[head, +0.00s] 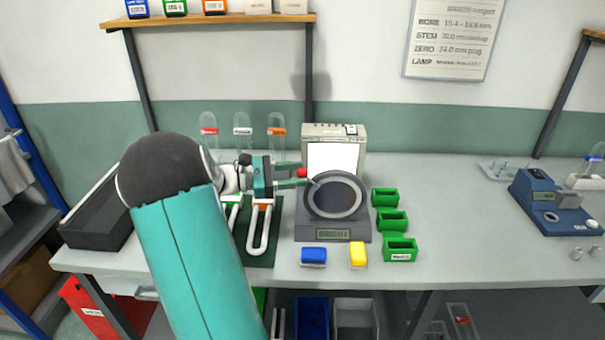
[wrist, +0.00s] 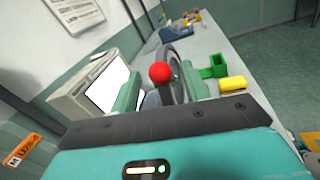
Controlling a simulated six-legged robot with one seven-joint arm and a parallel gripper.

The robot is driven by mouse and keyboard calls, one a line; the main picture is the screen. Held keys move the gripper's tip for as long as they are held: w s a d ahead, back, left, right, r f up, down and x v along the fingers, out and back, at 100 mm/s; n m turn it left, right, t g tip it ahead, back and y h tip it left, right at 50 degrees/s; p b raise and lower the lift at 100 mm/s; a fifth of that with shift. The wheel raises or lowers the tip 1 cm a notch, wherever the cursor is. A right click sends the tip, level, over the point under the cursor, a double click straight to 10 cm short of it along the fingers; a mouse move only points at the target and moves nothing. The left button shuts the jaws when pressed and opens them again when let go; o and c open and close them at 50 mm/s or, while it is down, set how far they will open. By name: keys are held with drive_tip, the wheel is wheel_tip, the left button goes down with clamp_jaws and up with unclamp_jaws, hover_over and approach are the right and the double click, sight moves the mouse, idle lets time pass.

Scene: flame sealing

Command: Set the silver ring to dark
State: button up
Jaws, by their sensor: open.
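The silver ring (head: 361,194) stands upright on a dark grey base, and its display (head: 333,234) reads "BRIGHT". A red ball knob (head: 302,173) sits at the ring's upper left; its stem seems to run toward the ring. My gripper (head: 304,178) comes in from the left with its fingers at the knob. In the wrist view the red knob (wrist: 160,72) lies between the two open green fingers, with a visible gap on each side. The ring (wrist: 174,58) shows partly behind the knob; its lower part is hidden there.
A lit white screen (head: 333,157) stands behind the ring. Green bins (head: 392,221) are at its right; a blue block (head: 313,255) and a yellow block (head: 358,254) lie in front. Clear tubes (head: 242,130) stand behind my arm.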

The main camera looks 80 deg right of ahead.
drive_tip(key=shift+x, duration=1.15)
drive_tip(key=shift+c, duration=0.3)
clamp_jaws()
drive_tip(key=shift+r, duration=0.1)
